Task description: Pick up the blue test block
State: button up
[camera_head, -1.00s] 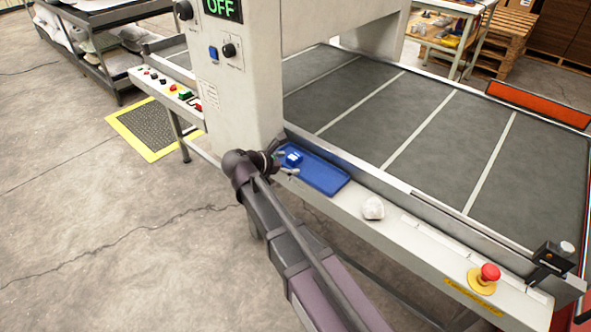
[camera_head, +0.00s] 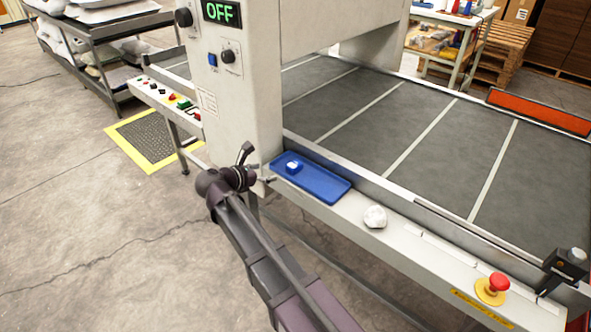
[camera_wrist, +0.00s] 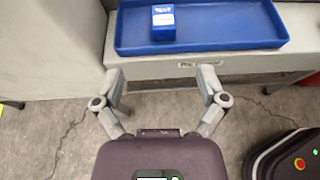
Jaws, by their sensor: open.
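The blue test block (camera_head: 293,166) has a white marking on its top and sits in the left part of a blue tray (camera_head: 325,188). In the wrist view the block (camera_wrist: 163,30) stands ahead of my fingers, with the tray (camera_wrist: 235,28) around it. My gripper (camera_head: 257,165) is open and empty, left of the tray and apart from the block. In the wrist view the fingers of my gripper (camera_wrist: 162,80) are spread wide, with the tray's near edge beyond them.
The tray lies on a machine ledge (camera_head: 415,253) beside a tall control column (camera_head: 240,90). A conveyor bed (camera_head: 400,130) lies behind a raised rail.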

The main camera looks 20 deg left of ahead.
aim_at(290, 167)
jog(key=b+x, duration=0.2)
jog(key=x, duration=0.5)
jog(key=shift+w+d, duration=0.15)
jog(key=shift+w, duration=0.1)
jog(key=shift+b, duration=0.3)
jog(key=shift+d+b+x, duration=0.2)
jog(key=shift+b+x, duration=0.7)
jog(key=shift+x, duration=1.7)
jog(key=shift+d, duration=0.1)
jog(key=shift+s, duration=0.1)
jog(key=c, duration=1.2)
